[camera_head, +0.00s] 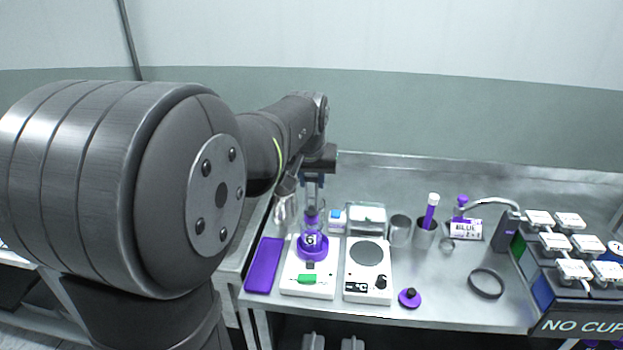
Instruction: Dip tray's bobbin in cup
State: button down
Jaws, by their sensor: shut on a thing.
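My gripper (313,186) points down above the left white unit and is shut on the top of an upright purple bobbin-like piece (312,216). Below the jaws, a label reading "6" and a wide purple round base (313,250) are in line with it, over the left white unit (307,278). I cannot tell whether the base touches the unit. Two grey metal cups stand to the right: an empty-looking one (399,232) and one (424,238) with a purple, white-topped stick (430,212) in it. I cannot see into either cup. A flat purple tray-like slab (263,266) lies at the left.
A white unit with a round grey plate (368,270) stands beside the left unit. A purple disc with a black knob (409,298) and a black ring (486,283) lie on the bench. A "BLUE" sign (466,229) stands behind. A rack of white-topped items (568,243) fills the right.

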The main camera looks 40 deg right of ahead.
jog(key=shift+r, duration=2)
